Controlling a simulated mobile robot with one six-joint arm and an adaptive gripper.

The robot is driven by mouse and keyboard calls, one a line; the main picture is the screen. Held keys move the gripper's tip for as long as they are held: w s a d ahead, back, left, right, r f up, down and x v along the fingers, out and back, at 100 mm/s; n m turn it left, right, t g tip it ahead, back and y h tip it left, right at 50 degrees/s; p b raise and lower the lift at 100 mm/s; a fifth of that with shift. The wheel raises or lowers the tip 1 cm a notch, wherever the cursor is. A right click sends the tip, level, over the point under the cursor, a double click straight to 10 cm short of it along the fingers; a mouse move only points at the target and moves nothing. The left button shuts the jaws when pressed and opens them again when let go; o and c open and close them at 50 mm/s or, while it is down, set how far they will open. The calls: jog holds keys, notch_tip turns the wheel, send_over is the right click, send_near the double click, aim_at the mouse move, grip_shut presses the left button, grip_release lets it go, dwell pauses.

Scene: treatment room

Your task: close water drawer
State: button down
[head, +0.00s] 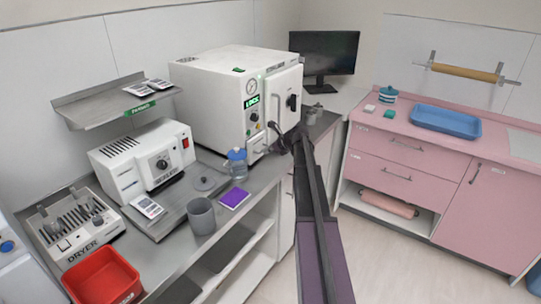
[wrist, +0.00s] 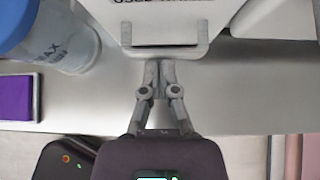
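The water drawer (head: 257,143) is a small white front low on the white sterilizer (head: 232,98). In the wrist view the drawer front (wrist: 165,18) fills the top middle, with partly cut-off dark lettering and a grey bar handle (wrist: 198,52) along its edge. How far it stands out is hard to tell. My gripper (wrist: 160,68) has its fingers together right at the middle of the handle. I see nothing held between them; whether they touch the handle is unclear. In the head view my gripper (head: 277,148) is beside the drawer, partly hidden by my arm.
A blue-lidded water jug (head: 237,165) and a purple box (head: 234,199) stand left of the drawer on the steel counter; the jug (wrist: 62,38) is close in the wrist view. A grey cup (head: 201,216) stands farther forward. Floor is clear right of my arm.

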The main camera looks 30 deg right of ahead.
jog(key=shift+w, duration=0.5)
dwell(0.3)
jog(key=shift+s+d+f, duration=0.15)
jog(key=shift+s+d, duration=0.1)
jog(key=shift+s, duration=0.2)
jog(key=s, duration=0.1)
jog(key=s+d+b, duration=0.1)
jog(key=shift+s+f, duration=0.3)
jog(key=p+v, duration=0.6)
jog(key=v, duration=0.4)
jog(key=shift+p, duration=0.35)
jog(key=shift+s+d+r, duration=0.1)
